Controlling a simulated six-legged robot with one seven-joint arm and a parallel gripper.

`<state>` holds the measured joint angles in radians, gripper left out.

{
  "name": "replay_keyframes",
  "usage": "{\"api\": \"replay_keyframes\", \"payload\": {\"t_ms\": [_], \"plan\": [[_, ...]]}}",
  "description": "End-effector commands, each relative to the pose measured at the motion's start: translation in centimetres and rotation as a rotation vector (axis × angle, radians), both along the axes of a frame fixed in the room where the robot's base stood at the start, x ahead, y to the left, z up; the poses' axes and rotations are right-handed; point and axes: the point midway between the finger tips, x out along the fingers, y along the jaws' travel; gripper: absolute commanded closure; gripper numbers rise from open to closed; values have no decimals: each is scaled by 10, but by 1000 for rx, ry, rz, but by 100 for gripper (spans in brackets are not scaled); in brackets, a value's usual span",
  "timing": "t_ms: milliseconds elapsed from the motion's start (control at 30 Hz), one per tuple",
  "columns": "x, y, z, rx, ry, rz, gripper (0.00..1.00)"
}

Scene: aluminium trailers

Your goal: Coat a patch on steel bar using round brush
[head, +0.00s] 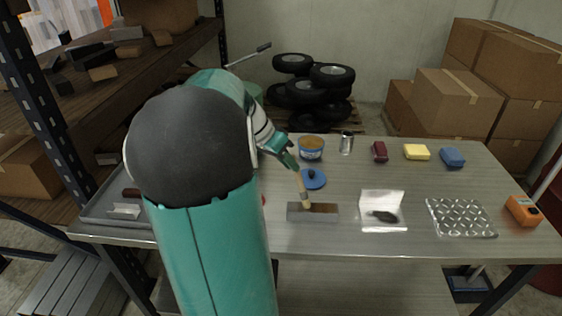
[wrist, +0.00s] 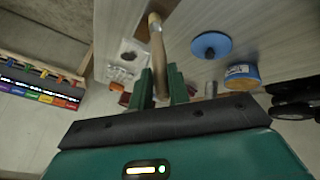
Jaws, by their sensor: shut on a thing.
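The steel bar (head: 326,216) lies on the metal table, a short grey block with a brownish patch on its top. My gripper (head: 291,160) is shut on the round brush (head: 301,187), above and just behind the bar. The brush slants down and its bristle end meets the top of the bar near its middle; contact looks likely in the head view. In the wrist view, my gripper (wrist: 160,90) has its green fingers around the wooden handle of the brush (wrist: 157,55). An open tin (head: 311,150) with brown contents stands behind, with its blue lid (head: 314,179) in front of it.
A can (head: 346,143) and maroon, yellow (head: 416,152) and blue blocks (head: 452,157) line the back of the table. A white sheet with a dark smear (head: 383,211), a tread plate (head: 460,217) and an orange device (head: 522,210) lie right. A grey tray (head: 100,208) is left.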

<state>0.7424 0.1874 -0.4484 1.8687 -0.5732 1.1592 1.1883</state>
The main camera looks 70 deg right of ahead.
Motion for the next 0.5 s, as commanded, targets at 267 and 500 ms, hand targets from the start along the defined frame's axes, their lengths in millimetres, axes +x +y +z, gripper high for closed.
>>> {"api": "replay_keyframes", "payload": {"t_ms": [267,500], "plan": [[-18,-4,0,0,-1,-1,100],[-14,-3,1,1,0,1,100]]}}
